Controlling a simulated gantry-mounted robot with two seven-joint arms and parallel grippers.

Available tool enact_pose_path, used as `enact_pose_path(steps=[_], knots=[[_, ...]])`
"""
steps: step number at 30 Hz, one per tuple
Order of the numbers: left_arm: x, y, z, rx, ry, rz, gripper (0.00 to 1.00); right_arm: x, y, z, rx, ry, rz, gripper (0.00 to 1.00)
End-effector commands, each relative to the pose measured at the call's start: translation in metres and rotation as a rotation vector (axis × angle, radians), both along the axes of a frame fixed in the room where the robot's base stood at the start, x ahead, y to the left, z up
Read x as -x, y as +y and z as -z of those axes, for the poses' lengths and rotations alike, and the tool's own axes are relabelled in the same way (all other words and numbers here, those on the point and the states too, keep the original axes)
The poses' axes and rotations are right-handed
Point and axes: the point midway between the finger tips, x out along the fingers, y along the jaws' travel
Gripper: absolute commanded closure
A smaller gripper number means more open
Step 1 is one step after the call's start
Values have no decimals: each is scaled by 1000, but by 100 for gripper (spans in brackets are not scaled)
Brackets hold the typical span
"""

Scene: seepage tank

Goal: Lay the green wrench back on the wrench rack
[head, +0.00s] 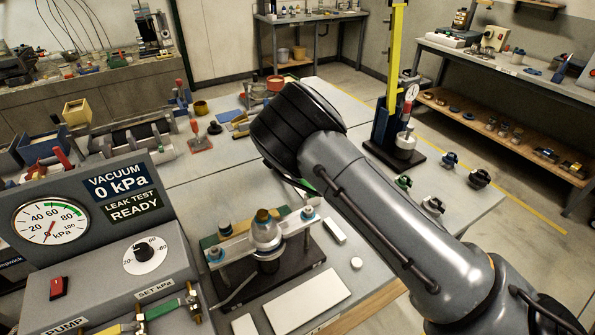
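I cannot make out a green wrench or a wrench rack in the head view. A large grey arm of mine comes in from the lower right and crosses the middle of the table. Its dark rounded end hides part of the table behind it. No gripper fingers show for either arm, so I cannot tell whether anything is held. A clamp fixture (268,262) with a metal dome and blue-topped posts stands on a dark base at the front centre.
A vacuum control panel (90,190) reads 0 kPa and READY at the left. A gauge stand (380,140) with a yellow post stands behind my arm. Several small fittings (480,178) lie right of the arm. Tools and bins crowd the back left. A white plate (308,300) lies in front.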

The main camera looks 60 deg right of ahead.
Motion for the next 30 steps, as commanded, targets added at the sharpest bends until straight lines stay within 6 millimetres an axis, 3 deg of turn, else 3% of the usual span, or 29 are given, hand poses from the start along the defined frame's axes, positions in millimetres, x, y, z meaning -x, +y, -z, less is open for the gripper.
enact_pose_path(steps=[10,11,17,25,30], knots=[[0,-3,0,12,0,-9,57,-1,2,4,-4,-2,-1,100],[0,-3,0,13,0,-8,57,-1,2,4,-4,-2,-1,74],[0,-3,0,12,1,-8,57,-1,1,3,-3,-1,-1,45],[0,-1,0,5,0,-3,57,0,1,3,-3,0,-1,45],[0,0,-3,0,0,0,57,-2,4,-8,-2,-1,-2,45]])
